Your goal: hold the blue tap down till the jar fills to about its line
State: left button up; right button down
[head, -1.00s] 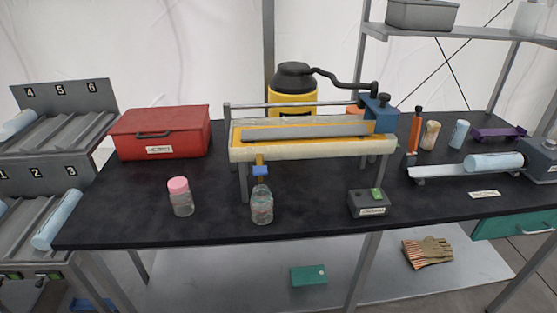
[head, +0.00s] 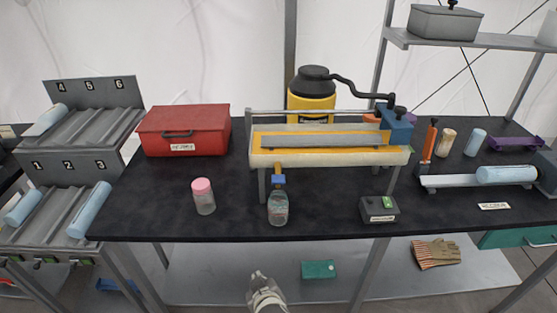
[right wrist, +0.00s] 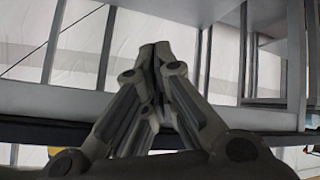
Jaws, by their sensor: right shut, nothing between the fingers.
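The blue tap (head: 278,180) sits under the front left of the cream and yellow trough (head: 262,158) on the black table. The glass jar (head: 278,209) stands upright on the table under the tap. Its line and fill level are too small to make out. My right gripper (head: 260,280) is at the bottom of the head view, in front of the table edge and below the jar, apart from both. In the right wrist view its fingers (right wrist: 160,52) are closed together with nothing between them. My left gripper is not in view.
A pink-lidded jar (head: 203,197) stands left of the glass jar. A grey box with a green button (head: 379,208) stands to the right. A red case (head: 183,132) is at the back left. The table front between the jars is clear.

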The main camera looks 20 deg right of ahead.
pick_arm(q)
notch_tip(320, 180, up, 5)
jog(key=p, duration=0.4)
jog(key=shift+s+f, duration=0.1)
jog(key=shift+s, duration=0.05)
pick_arm(e)
jog(key=d+r+m+t+h, duration=0.1)
jog(key=d+r+m+t, duration=0.1)
jog(key=r, duration=1.6)
jog(key=s+d+r+m+t+h, duration=0.1)
jog(key=d+r+m+t+h, duration=0.1)
jog(key=r, duration=1.7)
jog(key=shift+s+d+r+m+t+h, duration=0.3)
jog(key=shift+d+m+t, duration=0.15)
jog(key=shift+m, duration=0.75)
jog(key=shift+w, duration=0.15)
jog(key=p, duration=0.4)
send_over(278, 172)
jog(key=f+v, duration=0.1)
jog(key=v, duration=0.3)
notch_tip(278, 172, down, 5)
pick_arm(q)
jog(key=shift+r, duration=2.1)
pick_arm(e)
jog(key=shift+s+a+f, duration=0.1)
jog(key=shift+s+f, duration=0.3)
jog(key=shift+f, duration=0.35)
